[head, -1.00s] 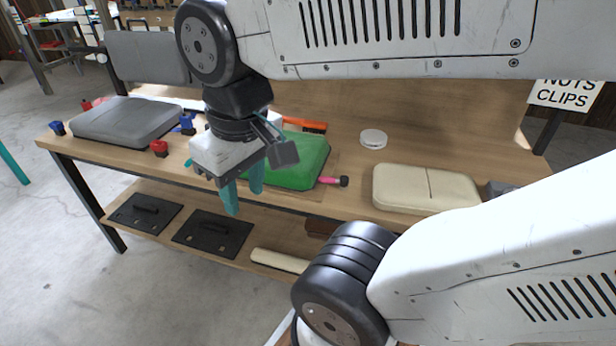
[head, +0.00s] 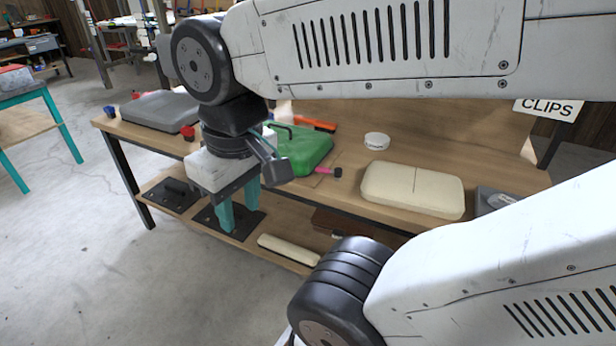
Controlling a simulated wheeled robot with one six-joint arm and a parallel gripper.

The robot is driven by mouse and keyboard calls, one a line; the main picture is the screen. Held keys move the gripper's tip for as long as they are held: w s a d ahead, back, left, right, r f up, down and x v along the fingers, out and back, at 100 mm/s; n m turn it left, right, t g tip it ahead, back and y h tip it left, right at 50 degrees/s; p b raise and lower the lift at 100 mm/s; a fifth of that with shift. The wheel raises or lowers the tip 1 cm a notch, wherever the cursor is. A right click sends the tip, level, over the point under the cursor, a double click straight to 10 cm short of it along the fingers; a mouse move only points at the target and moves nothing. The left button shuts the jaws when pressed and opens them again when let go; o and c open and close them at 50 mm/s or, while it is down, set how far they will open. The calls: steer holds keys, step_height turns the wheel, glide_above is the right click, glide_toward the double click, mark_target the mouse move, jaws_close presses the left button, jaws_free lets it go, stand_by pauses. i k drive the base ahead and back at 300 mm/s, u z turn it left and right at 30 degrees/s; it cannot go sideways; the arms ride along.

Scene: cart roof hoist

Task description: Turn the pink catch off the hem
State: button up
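The pink catch (head: 327,171) is a small pink bar with a dark knob at its right end. It lies at the right lower edge of the green padded piece (head: 309,153) on the wooden bench; whether it grips the hem there is too small to tell. The green piece has a dark handle on top, and its left part is hidden behind my wrist. My gripper (head: 239,212) points down in front of the bench's front edge, left of the catch and apart from it. Its two teal fingers stand apart with nothing seen between them.
A cream pad (head: 412,189), a white round tin (head: 376,140) and an orange brush (head: 316,124) lie on the bench (head: 345,190). A grey cushion (head: 160,110) and a red clip (head: 188,133) are at its left. The lower shelf holds black plates (head: 172,195) and a cream roll (head: 288,249).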

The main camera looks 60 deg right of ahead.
mark_target(337, 172)
steer(key=u, duration=0.05)
steer(key=i, duration=0.55)
steer(key=z, duration=3.15)
steer(key=k, duration=1)
steer(key=u, duration=0.9)
steer(key=i, duration=0.5)
steer(key=u, duration=0.05)
